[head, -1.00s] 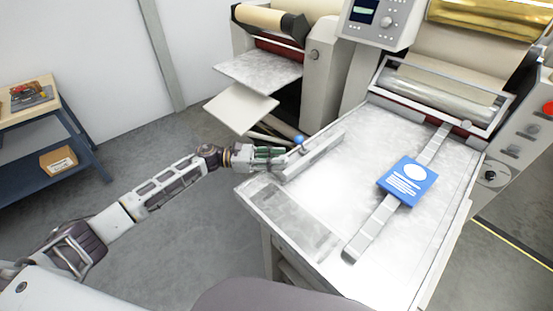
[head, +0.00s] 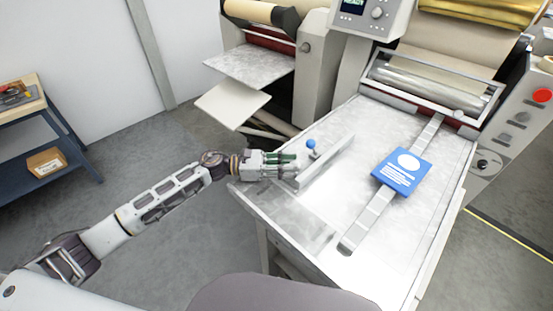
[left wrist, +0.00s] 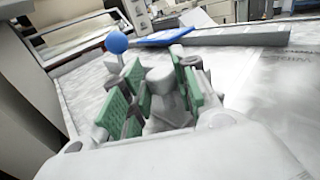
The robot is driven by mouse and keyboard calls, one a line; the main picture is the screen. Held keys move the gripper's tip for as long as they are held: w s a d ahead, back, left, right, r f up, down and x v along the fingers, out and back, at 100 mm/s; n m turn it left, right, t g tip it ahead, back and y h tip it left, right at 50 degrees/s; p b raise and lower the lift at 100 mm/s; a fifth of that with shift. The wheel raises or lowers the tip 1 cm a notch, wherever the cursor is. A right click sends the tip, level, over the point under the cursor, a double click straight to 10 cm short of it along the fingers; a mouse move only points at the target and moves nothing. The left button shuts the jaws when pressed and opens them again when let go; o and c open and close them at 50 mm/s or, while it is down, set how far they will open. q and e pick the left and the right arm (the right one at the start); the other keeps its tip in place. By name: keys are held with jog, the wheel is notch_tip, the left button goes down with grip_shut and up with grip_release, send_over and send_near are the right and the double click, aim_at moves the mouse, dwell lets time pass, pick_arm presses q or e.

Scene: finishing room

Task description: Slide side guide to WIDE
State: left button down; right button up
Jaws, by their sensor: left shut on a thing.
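The side guide (head: 328,164) is a light grey bar lying lengthwise on the left part of the machine's pale feed table (head: 345,125). A blue ball knob (head: 311,144) stands at its left side, and the knob also shows in the left wrist view (left wrist: 116,42). My left gripper (head: 287,160) reaches in from the left, at the guide's outer side. In the left wrist view its green pads (left wrist: 160,92) are closed around a grey grip piece (left wrist: 163,84), apparently part of the guide. The exact contact is partly hidden. My right gripper is not in view.
A blue card (head: 402,171) with white print lies across a grey segmented strip (head: 376,212) on the table's right side. A roller (head: 430,89) crosses the back. A second machine (head: 255,65) stands behind left. Bare table lies between guide and strip.

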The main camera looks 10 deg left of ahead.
aim_at(303, 179)
pick_arm(q)
jog(key=s+d, duration=0.2)
jog(key=d, duration=0.1)
jog(key=s+d, duration=0.1)
jog(key=d, duration=0.1)
jog(key=shift+s+b, duration=0.25)
jog(key=shift+b, duration=0.05)
jog(key=s+d, duration=0.2)
jog(key=d, duration=0.1)
jog(key=s+d, duration=0.1)
jog(key=shift+d, duration=0.3)
jog(key=shift+s+d, duration=0.2)
jog(key=shift+d, duration=0.2)
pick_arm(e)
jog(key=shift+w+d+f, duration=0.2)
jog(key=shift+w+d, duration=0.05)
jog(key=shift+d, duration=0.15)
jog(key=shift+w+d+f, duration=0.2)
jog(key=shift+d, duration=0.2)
pick_arm(q)
jog(key=c, duration=1.4)
grip_release()
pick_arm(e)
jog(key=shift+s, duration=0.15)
pick_arm(q)
jog(key=shift+a, duration=0.15)
